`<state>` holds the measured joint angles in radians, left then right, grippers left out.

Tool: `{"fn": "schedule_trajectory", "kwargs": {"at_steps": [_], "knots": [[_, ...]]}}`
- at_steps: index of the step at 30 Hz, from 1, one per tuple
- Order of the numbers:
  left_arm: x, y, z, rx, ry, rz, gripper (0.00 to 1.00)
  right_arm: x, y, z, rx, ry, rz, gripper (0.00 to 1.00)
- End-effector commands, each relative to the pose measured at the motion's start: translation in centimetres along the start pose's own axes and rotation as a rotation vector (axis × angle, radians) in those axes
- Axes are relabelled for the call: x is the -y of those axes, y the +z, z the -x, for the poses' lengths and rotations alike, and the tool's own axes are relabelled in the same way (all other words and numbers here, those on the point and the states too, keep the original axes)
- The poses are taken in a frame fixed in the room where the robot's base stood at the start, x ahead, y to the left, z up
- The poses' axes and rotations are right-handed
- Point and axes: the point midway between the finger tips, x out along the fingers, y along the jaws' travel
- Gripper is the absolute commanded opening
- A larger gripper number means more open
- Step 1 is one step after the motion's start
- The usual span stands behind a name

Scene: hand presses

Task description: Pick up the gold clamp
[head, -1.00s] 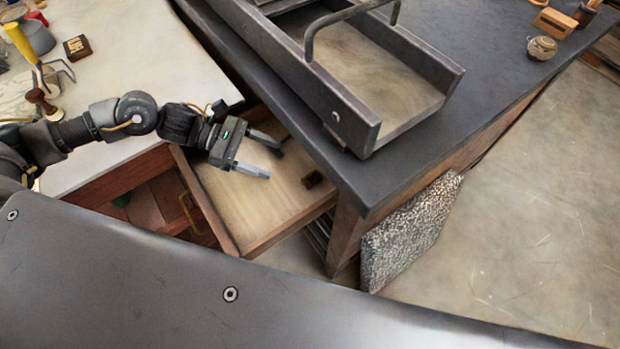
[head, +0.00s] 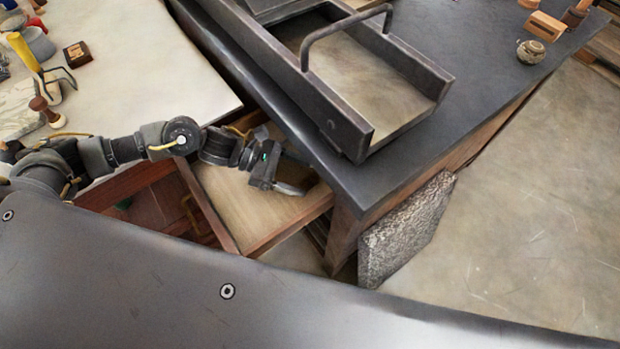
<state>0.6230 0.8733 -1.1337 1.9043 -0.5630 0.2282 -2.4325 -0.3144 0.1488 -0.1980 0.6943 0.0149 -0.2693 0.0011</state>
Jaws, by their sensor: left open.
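I cannot make out a clearly gold clamp in the head view. My left gripper (head: 296,174) is open and reaches over the pulled-out wooden drawer (head: 240,208), close to the edge of the dark workbench. One pale finger shows at the front and a dark finger behind it, near the bench edge. The small dark brown object seen earlier in the drawer is now hidden by the gripper, and I cannot tell whether the fingers touch it. My right gripper is not in view.
A heavy metal tray-like press part with a loop handle (head: 345,32) stands on the dark workbench (head: 480,65). A speckled slab (head: 405,232) leans by the bench's front. A pale table (head: 130,50) at left holds several tools. The drawer's near part is clear.

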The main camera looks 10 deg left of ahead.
Motion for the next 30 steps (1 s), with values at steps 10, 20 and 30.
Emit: {"fn": "schedule_trajectory", "kwargs": {"at_steps": [10, 20, 30], "knots": [[0.0, 0.0, -1.9, 0.0, 0.001, 0.0, 0.65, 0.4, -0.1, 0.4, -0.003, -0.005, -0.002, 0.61], [0.0, 0.0, -1.9, 0.0, 0.0, 0.0, 0.33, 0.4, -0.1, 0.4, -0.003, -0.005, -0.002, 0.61], [-0.1, 0.0, -1.8, 0.0, 0.001, 0.0, 0.19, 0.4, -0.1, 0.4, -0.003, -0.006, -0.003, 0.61]]}}
